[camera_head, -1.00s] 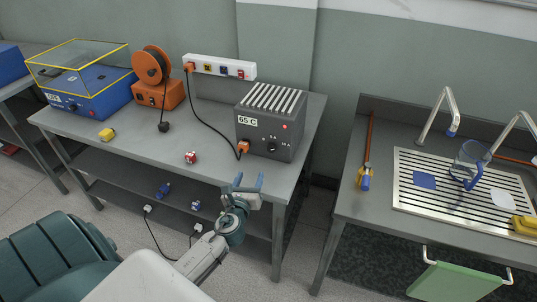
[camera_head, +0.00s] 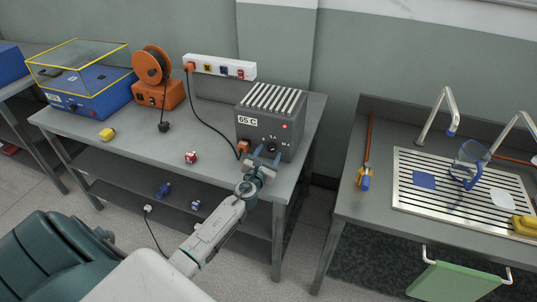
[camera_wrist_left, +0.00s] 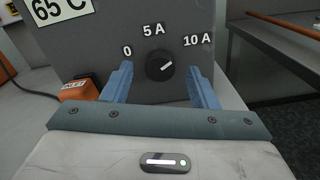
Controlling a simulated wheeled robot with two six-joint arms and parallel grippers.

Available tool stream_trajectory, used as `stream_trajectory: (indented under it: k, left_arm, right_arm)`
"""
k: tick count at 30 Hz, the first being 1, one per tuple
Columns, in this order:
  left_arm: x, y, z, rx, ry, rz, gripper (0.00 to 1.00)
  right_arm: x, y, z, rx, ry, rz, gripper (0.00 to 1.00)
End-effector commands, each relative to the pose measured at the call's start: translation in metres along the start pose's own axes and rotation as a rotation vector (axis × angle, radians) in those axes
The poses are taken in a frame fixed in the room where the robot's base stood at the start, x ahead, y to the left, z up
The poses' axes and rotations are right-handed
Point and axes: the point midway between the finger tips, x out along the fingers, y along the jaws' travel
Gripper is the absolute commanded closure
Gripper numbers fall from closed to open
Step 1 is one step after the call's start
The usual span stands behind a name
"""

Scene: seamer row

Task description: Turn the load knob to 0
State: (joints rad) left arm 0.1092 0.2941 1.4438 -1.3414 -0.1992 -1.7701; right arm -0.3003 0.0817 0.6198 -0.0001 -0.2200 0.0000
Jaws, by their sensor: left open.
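The load knob (camera_wrist_left: 160,66) is a round black knob with a white pointer line on the front of a grey box (camera_head: 285,119) labelled "65 C". In the left wrist view the marks 0, 5 A and 10 A surround it, and the pointer aims up and right, towards 10 A. My left gripper (camera_head: 266,154) is open in front of the knob. In the left wrist view its blue fingers (camera_wrist_left: 160,88) stand to the left and right of the knob, with a gap on each side. My right gripper is not in view.
An orange plug (camera_wrist_left: 78,90) with a black cable sits at the box's lower left. A red and white block (camera_head: 190,157) and a yellow block (camera_head: 106,134) lie on the bench. An orange cable reel (camera_head: 158,78) stands behind. A sink bench (camera_head: 350,205) is to the right.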

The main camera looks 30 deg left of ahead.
Motion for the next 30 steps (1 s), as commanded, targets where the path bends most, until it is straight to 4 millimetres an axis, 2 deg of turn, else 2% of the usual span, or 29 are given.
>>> stream_trajectory:
  k: [11, 15, 18, 30]
  left_arm:
    - [0.0052, -0.0001, 0.0, -0.001, 0.001, 0.0, 0.48]
    - [0.0051, -0.0001, 0.0, -0.001, 0.0, 0.0, 0.76]
    - [0.0051, -0.0001, 0.0, -0.001, 0.0, 0.0, 0.91]
    - [0.005, -0.0003, -0.0006, -0.08, 0.0, 0.0, 0.91]
  right_arm:
    - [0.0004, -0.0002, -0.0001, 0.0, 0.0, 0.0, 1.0]
    - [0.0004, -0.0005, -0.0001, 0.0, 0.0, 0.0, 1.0]
    - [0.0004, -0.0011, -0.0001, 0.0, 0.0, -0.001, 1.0]
    - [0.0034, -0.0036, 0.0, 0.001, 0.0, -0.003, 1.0]
